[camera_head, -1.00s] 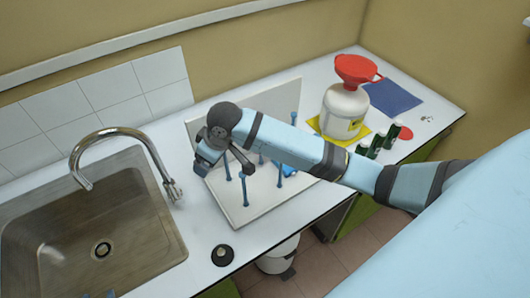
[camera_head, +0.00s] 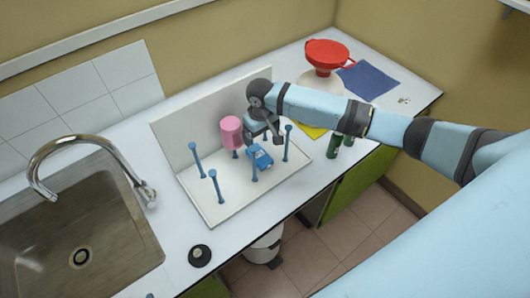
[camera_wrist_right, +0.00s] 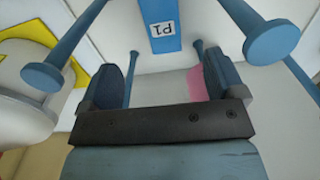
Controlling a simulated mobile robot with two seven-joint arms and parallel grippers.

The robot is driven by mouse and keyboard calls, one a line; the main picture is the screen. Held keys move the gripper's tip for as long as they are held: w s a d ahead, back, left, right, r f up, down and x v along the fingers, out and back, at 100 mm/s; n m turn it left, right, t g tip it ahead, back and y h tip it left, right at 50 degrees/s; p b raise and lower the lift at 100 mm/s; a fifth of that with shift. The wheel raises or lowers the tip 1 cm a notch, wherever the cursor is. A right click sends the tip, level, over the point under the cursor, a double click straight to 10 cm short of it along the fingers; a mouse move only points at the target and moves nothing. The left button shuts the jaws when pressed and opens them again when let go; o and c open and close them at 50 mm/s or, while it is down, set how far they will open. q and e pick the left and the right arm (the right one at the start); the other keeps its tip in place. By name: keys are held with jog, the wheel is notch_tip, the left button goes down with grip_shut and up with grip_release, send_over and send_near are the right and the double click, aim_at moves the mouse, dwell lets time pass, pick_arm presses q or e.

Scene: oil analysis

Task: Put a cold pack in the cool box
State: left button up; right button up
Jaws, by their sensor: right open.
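A blue block (camera_head: 259,158) with a white label sits among the blue pegs of the white drying rack (camera_head: 222,211). It may be the cold pack. The wrist view shows a blue piece (camera_wrist_right: 158,28) with a label that seems to read P1, upside down, ahead of the jaws. My right gripper (camera_head: 265,142) is open over the rack's back right part, close behind the block. In the wrist view its fingers (camera_wrist_right: 167,80) are apart with nothing gripped between them. I cannot make out a cool box. My left gripper is not in view.
A pink cylinder (camera_head: 231,132) hangs on the rack beside my gripper. Blue pegs (camera_head: 215,187) stand around the block. The sink (camera_head: 75,225) is left. A white bin (camera_head: 263,247) stands below.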

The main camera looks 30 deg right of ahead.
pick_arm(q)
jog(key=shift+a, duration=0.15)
pick_arm(e)
send_over(262, 157)
notch_tip(262, 157, down, 5)
jog(key=shift+w+a+r, duration=0.1)
jog(key=shift+a, duration=0.05)
jog(key=shift+f, duration=1.2)
pick_arm(q)
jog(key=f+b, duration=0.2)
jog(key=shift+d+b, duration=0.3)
jog(key=shift+b, duration=0.05)
pick_arm(e)
notch_tip(262, 157, down, 4)
jog(key=shift+f, duration=0.1)
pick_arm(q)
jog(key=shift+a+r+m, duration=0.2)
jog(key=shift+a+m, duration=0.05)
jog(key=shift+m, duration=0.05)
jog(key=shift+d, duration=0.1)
pick_arm(e)
jog(key=c, duration=1.2)
jog(key=shift+r, duration=0.2)
